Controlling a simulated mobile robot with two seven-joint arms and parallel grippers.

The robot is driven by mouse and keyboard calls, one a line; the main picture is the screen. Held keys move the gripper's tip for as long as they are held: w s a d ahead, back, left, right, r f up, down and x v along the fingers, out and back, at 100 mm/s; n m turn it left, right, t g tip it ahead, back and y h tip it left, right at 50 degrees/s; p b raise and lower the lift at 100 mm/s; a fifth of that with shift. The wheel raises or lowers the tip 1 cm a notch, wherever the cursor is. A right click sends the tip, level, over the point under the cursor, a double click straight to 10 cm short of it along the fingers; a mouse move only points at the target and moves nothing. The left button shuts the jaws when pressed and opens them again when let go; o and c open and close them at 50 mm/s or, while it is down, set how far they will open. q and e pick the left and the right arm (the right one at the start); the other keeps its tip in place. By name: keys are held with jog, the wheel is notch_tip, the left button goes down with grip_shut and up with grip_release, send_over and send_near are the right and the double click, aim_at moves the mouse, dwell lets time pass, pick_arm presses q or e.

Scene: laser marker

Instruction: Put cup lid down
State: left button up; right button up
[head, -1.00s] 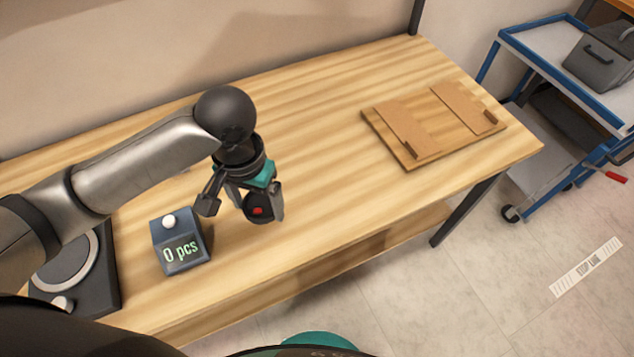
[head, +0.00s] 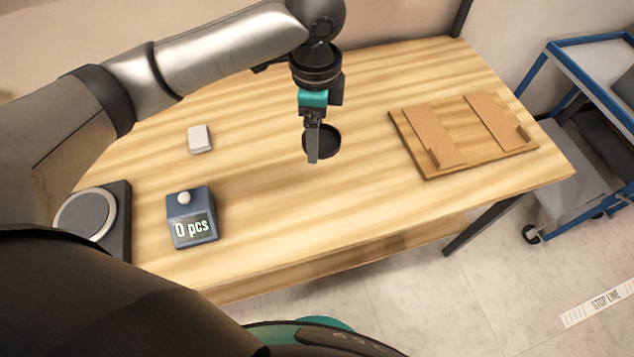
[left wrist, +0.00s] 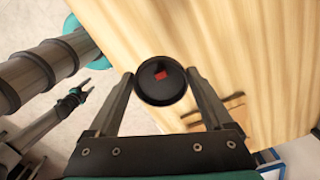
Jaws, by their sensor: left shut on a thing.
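The cup lid (head: 328,142) is a round black disc over the middle of the wooden table in the head view. My left gripper (head: 315,150) is shut on it and points down. In the left wrist view the lid (left wrist: 161,92) sits between the two fingertips, with a small red mark at its centre. I cannot tell whether the lid touches the table. My right gripper (left wrist: 86,88) shows small at the left of the left wrist view, apart from the table, with its fingers apart.
A wooden board (head: 463,150) with two brown plates lies right of the lid. A counter box reading "0 pcs" (head: 192,218), a small white block (head: 199,139) and a dark device with a round plate (head: 86,215) are at the left. Bare table surrounds the lid.

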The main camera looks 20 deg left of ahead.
pick_arm(q)
notch_tip(320, 180, down, 16)
jog(key=b, duration=0.4)
jog(key=shift+f, duration=0.15)
jog(key=o, duration=1.1)
jog(key=shift+f, duration=0.1)
notch_tip(320, 180, up, 12)
jog(key=p, duration=0.3)
jog(key=shift+r+p, duration=0.2)
jog(key=shift+p, duration=0.1)
